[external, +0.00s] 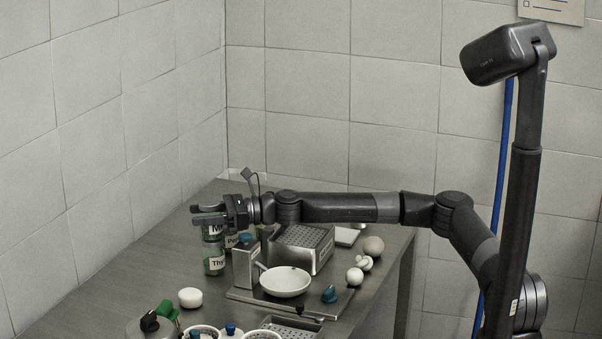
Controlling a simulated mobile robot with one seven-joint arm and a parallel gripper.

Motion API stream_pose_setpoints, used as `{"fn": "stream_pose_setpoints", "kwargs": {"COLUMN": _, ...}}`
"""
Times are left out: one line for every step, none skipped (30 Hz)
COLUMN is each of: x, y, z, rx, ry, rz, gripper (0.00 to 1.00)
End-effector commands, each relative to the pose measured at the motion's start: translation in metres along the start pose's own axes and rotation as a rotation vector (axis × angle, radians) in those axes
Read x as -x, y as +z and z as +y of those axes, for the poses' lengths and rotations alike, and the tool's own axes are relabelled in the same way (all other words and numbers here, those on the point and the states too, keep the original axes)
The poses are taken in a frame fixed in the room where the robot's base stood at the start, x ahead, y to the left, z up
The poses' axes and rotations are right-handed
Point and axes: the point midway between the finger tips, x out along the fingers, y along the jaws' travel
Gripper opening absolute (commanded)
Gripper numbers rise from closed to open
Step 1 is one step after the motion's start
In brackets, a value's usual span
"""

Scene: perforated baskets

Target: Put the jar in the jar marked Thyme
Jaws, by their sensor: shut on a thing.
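My gripper (207,214) is at the left end of my arm, over the table's left part. It is shut on a green glass jar (213,236) whose white label starts with "M"; the fingers cover its upper part. A green jar with a label starting "Thy" (214,262), the Thyme jar, stands upright on the table directly below the held jar. The two jars look lined up and very close; I cannot tell whether they touch. Another green jar with a label starting "P" (232,241) stands just behind to the right, partly hidden.
A metal box (246,266) stands close to the right of the Thyme jar. A white bowl (286,281), a perforated metal basket (303,240) and white round items (373,246) lie further right. A white lidded pot (190,297) is in front. The table (125,268) is clear to the left.

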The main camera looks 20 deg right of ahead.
Motion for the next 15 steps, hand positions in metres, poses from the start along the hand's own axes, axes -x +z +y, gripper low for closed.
{"fn": "stream_pose_setpoints", "kwargs": {"x": 0.0001, "y": -0.0016, "z": 0.0000, "rx": -0.001, "ry": 0.000, "rz": 0.000, "gripper": 0.24}}
{"fn": "stream_pose_setpoints", "kwargs": {"x": 0.0000, "y": -0.0019, "z": 0.0000, "rx": -0.001, "ry": 0.000, "rz": 0.000, "gripper": 0.53}}
{"fn": "stream_pose_setpoints", "kwargs": {"x": 0.0000, "y": -0.0017, "z": 0.0000, "rx": 0.000, "ry": 0.000, "rz": 0.000, "gripper": 0.56}}
{"fn": "stream_pose_setpoints", "kwargs": {"x": 0.0000, "y": -0.0017, "z": 0.0000, "rx": 0.000, "ry": 0.000, "rz": 0.000, "gripper": 0.59}}
{"fn": "stream_pose_setpoints", "kwargs": {"x": 0.0000, "y": -0.0017, "z": 0.0000, "rx": 0.000, "ry": 0.000, "rz": 0.000, "gripper": 0.61}}
{"fn": "stream_pose_setpoints", "kwargs": {"x": 0.0000, "y": -0.0017, "z": 0.0000, "rx": 0.000, "ry": 0.000, "rz": 0.000, "gripper": 0.65}}
{"fn": "stream_pose_setpoints", "kwargs": {"x": 0.0000, "y": -0.0017, "z": 0.0000, "rx": 0.000, "ry": 0.000, "rz": 0.000, "gripper": 0.67}}
{"fn": "stream_pose_setpoints", "kwargs": {"x": 0.0000, "y": -0.0017, "z": 0.0000, "rx": 0.000, "ry": 0.000, "rz": 0.000, "gripper": 0.69}}
{"fn": "stream_pose_setpoints", "kwargs": {"x": 0.0001, "y": -0.0016, "z": 0.0000, "rx": 0.000, "ry": 0.000, "rz": 0.000, "gripper": 0.73}}
{"fn": "stream_pose_setpoints", "kwargs": {"x": 0.0001, "y": -0.0016, "z": 0.0000, "rx": 0.000, "ry": 0.000, "rz": 0.000, "gripper": 0.73}}
{"fn": "stream_pose_setpoints", "kwargs": {"x": 0.0001, "y": -0.0016, "z": 0.0000, "rx": 0.000, "ry": 0.000, "rz": 0.000, "gripper": 0.73}}
{"fn": "stream_pose_setpoints", "kwargs": {"x": 0.0000, "y": -0.0016, "z": 0.0000, "rx": 0.000, "ry": 0.000, "rz": 0.000, "gripper": 0.73}}
{"fn": "stream_pose_setpoints", "kwargs": {"x": 0.0000, "y": -0.0016, "z": 0.0000, "rx": 0.000, "ry": 0.000, "rz": 0.000, "gripper": 0.73}}
{"fn": "stream_pose_setpoints", "kwargs": {"x": 0.0000, "y": -0.0016, "z": 0.0000, "rx": 0.000, "ry": 0.000, "rz": 0.000, "gripper": 0.73}}
{"fn": "stream_pose_setpoints", "kwargs": {"x": 0.0000, "y": -0.0016, "z": 0.0000, "rx": 0.000, "ry": 0.000, "rz": 0.000, "gripper": 0.73}}
